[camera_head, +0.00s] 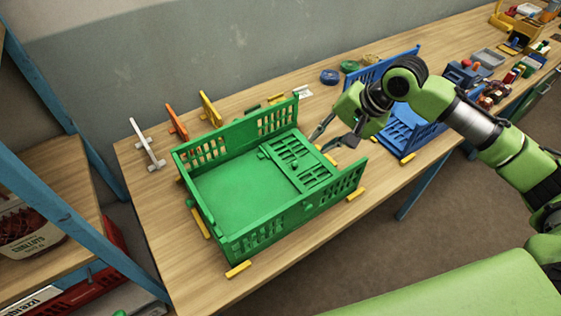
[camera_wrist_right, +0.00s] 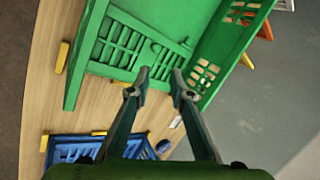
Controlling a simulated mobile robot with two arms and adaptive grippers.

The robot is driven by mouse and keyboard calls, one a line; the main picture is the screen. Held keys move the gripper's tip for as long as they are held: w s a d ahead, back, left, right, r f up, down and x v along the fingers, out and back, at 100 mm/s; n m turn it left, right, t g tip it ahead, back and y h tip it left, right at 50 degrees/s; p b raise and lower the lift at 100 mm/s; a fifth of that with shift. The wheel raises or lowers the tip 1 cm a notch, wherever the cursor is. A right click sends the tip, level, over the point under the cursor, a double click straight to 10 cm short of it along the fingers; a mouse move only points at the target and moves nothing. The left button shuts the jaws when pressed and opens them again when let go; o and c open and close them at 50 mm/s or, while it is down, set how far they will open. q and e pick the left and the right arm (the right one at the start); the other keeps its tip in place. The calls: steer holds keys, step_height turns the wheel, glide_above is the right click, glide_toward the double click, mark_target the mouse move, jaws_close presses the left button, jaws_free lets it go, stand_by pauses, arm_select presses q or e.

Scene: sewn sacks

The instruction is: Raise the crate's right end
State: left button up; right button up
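The green crate (camera_head: 225,200) sits on the wooden table, with its long slotted back and front walls standing. Its right end panel (camera_head: 300,160), slotted, lies flat inside over the right part of the floor. In the right wrist view the panel (camera_wrist_right: 135,45) shows beyond the fingertips. My right gripper (camera_head: 322,143) is at the crate's right edge, its fingers apart and nothing between them. The fingertips also show in the right wrist view (camera_wrist_right: 160,80), near the panel's outer edge; I cannot tell whether they touch it. My left gripper is out of view.
Yellow blocks (camera_head: 238,269) lie around the crate's base. A blue crate (camera_head: 405,135) stands to the right, behind my right arm.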

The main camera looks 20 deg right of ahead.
steer(key=p, duration=0.3)
glide_above(299, 170)
steer(key=f, duration=1)
steer(key=shift+s+d+f, duration=0.15)
steer(key=shift+d+f, duration=0.05)
steer(key=shift+d, duration=0.05)
steer(key=shift+a+f, duration=0.15)
steer(key=shift+f, duration=0.35)
steer(key=shift+w+f, duration=0.1)
steer(key=shift+w, duration=0.1)
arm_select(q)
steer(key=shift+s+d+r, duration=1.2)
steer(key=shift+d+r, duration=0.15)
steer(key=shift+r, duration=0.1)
arm_select(e)
jaws_close()
